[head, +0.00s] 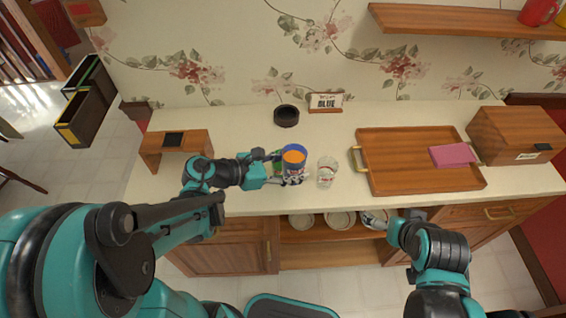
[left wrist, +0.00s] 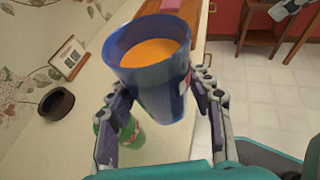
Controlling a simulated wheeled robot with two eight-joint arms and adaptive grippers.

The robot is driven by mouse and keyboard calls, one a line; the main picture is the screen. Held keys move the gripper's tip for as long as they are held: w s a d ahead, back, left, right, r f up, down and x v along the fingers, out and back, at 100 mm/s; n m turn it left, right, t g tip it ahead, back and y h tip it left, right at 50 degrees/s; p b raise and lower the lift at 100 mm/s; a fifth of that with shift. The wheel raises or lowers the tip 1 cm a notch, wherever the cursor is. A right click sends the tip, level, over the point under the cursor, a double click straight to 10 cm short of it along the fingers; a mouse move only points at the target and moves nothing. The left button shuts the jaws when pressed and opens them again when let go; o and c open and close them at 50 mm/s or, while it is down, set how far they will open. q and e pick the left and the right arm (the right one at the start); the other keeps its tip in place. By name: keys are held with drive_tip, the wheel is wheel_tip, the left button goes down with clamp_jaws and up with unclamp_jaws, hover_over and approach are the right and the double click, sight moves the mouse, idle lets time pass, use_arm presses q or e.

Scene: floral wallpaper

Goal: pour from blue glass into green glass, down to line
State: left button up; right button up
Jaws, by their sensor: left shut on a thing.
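The blue glass (head: 292,169) holds orange liquid and is gripped by my left gripper (head: 291,178). In the left wrist view the blue glass (left wrist: 155,88) sits between both fingers, raised above the counter and nearly upright, its liquid a little below the rim. The green glass (left wrist: 131,132) stands on the counter below and behind it, partly hidden by a finger. In the head view only a sliver of the green glass (head: 277,160) shows. Its line cannot be made out. My right gripper (head: 374,218) is low by the counter's front edge; its fingers are too unclear to read.
A clear glass with red marks (head: 327,174) stands close right of the blue glass. A sign reading BLUE (head: 325,102) and a dark round dish (head: 286,116) are behind. A wooden tray (head: 410,150) lies right; a small wooden stand (head: 152,152) is left.

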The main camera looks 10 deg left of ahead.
use_arm(q)
drive_tip(key=shift+a+f, duration=0.1)
drive_tip(key=shift+f, duration=0.1)
drive_tip(key=shift+w+f+b, duration=0.1)
drive_tip(key=shift+f+b, duration=0.6)
drive_tip(key=shift+w+a+f+n+g+h+b, duration=0.15)
drive_tip(key=shift+w+f+n+g+h+b, duration=0.1)
drive_tip(key=shift+f+n+b, duration=0.35)
drive_tip(key=shift+w+a+f+n+g+h+b, duration=0.2)
drive_tip(key=shift+f+n+g+b, duration=0.15)
drive_tip(key=shift+f+b, duration=0.45)
drive_tip(key=shift+w+a+f+n+g+h+b, duration=0.1)
drive_tip(key=shift+w+f+n+g+h+b, duration=0.1)
drive_tip(key=shift+f+n+b, duration=0.35)
